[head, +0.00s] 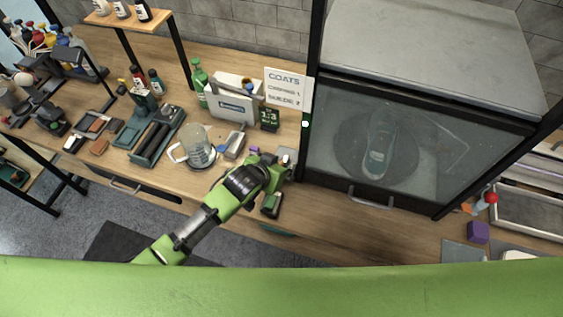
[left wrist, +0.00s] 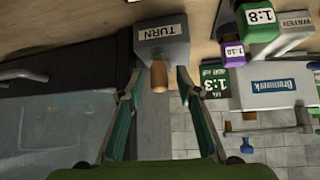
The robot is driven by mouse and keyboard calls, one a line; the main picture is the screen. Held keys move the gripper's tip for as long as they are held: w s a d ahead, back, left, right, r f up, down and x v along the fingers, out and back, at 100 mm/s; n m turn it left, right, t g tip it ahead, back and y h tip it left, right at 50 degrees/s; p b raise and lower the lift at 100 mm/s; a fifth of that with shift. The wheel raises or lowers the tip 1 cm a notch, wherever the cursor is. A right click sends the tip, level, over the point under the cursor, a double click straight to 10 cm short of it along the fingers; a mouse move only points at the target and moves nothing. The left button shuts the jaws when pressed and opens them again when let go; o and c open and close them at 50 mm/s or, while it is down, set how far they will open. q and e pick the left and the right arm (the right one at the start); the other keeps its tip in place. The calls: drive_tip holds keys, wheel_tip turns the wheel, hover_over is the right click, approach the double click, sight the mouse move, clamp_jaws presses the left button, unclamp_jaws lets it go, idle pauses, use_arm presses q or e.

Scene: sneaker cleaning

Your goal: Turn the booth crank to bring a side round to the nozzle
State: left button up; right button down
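The booth crank shows in the left wrist view as a grey box marked TURN (left wrist: 161,38) with a wooden knob (left wrist: 159,77). My left gripper (left wrist: 162,72) is open, with one green finger on each side of the knob; clear space shows between the knob and the right-hand finger. In the head view my left gripper (head: 278,166) is at the booth's left front corner and hides most of the crank. The booth (head: 335,165) has a glass front, shut, with a sneaker (head: 379,145) on a round turntable inside. My right gripper is not in view.
Left of the booth stand a COATS sign (head: 287,88), a white Brunnwerk box (head: 231,106), a green bottle (head: 199,80) and a glass jug (head: 199,151). Brushes and trays lie farther left. A purple block (head: 478,232) and a red ball (head: 491,197) are at the right.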

use_arm(q)
drive_tip(key=shift+d, duration=0.1)
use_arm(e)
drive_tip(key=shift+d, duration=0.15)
use_arm(q)
drive_tip(key=shift+c, duration=0.9)
clamp_jaws()
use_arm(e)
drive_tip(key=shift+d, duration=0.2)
